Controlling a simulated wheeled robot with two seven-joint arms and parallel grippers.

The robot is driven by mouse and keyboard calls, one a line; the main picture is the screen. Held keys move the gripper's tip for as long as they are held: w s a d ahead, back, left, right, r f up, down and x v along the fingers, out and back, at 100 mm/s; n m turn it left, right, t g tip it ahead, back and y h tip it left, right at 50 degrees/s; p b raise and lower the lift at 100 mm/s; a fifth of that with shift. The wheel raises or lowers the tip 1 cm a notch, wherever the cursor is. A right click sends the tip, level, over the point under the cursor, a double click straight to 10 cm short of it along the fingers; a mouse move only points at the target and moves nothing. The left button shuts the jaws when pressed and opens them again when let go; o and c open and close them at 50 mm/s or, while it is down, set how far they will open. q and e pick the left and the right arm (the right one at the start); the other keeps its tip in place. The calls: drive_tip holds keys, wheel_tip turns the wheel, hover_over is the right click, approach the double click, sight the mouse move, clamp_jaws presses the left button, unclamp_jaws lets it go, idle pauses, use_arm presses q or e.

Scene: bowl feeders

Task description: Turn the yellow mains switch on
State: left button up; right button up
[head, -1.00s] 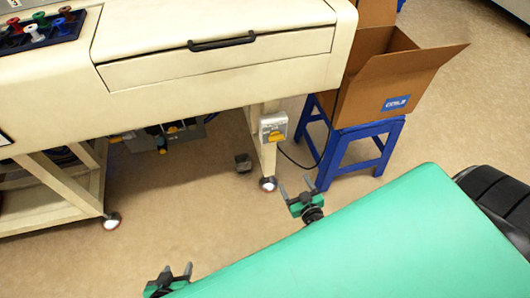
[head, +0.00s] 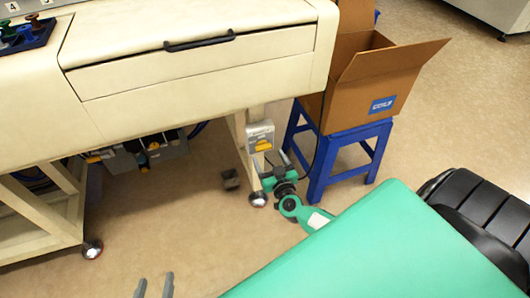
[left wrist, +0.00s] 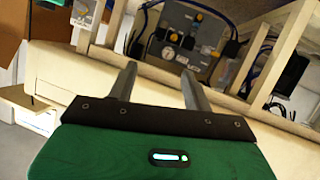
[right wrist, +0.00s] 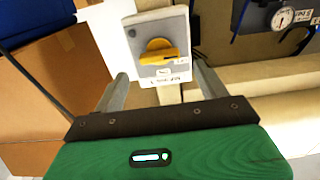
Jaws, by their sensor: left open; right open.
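The yellow mains switch (head: 263,145) is a yellow rotary handle on a grey box (head: 259,130) fixed to the cream machine's leg. It shows large in the right wrist view (right wrist: 158,50), its handle lying roughly level across the box. My right gripper (head: 268,164) is open just below and in front of the switch. In the right wrist view its fingers (right wrist: 158,88) stand apart on either side of the box's lower part, not touching the handle. My left gripper (head: 154,284) is open and empty at the bottom of the head view, over the floor. Its fingers also show in the left wrist view (left wrist: 157,80).
A cardboard box (head: 375,80) stands on a blue stool (head: 350,150) right of the switch. The cream machine (head: 190,85) with a drawer handle overhangs from above. Pneumatic gear (left wrist: 185,45) sits under it. The floor (head: 170,220) on the left is mostly clear.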

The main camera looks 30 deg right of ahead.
sight(265, 149)
drive_tip(key=x, duration=0.3)
drive_tip(key=shift+w+d+f+b, duration=0.1)
drive_tip(key=shift+w+b, duration=0.25)
use_arm(q)
drive_tip(key=shift+w+d+r+t+h, duration=0.2)
drive_tip(key=shift+w+r+t, duration=0.1)
drive_tip(key=shift+r+t, duration=0.25)
drive_tip(key=shift+w+d+r+t+h, duration=0.15)
drive_tip(key=shift+w+r+t, duration=0.1)
drive_tip(key=shift+r+t, duration=0.25)
use_arm(e)
drive_tip(key=shift+w+d, duration=0.1)
drive_tip(key=shift+w, duration=0.35)
